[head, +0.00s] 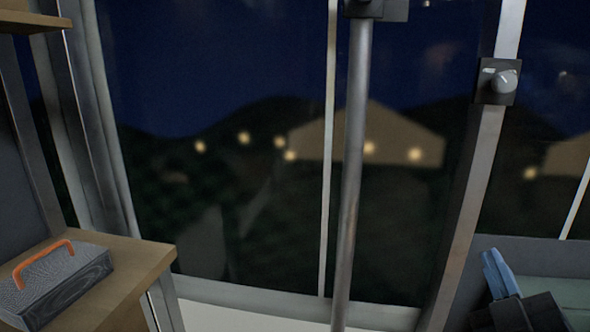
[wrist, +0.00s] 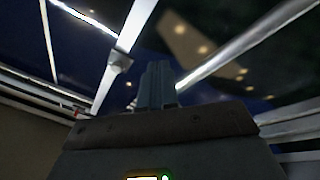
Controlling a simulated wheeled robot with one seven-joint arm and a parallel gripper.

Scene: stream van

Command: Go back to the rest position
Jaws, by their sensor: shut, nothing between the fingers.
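My gripper (head: 492,272) is at the lower right of the head view, with its blue fingers pointing up and its dark body cut by the lower edge. The two fingers lie together with nothing between them. In the wrist view my gripper (wrist: 157,88) shows in the middle, its fingers side by side and shut, with window bars and dark glass behind them.
A grey case (head: 62,282) with an orange handle lies on a wooden shelf (head: 140,258) at the lower left. A metal pole (head: 352,180) stands upright in the middle. A slanted bar with a knob (head: 506,80) runs near my gripper. Large dark windows (head: 230,120) fill the back.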

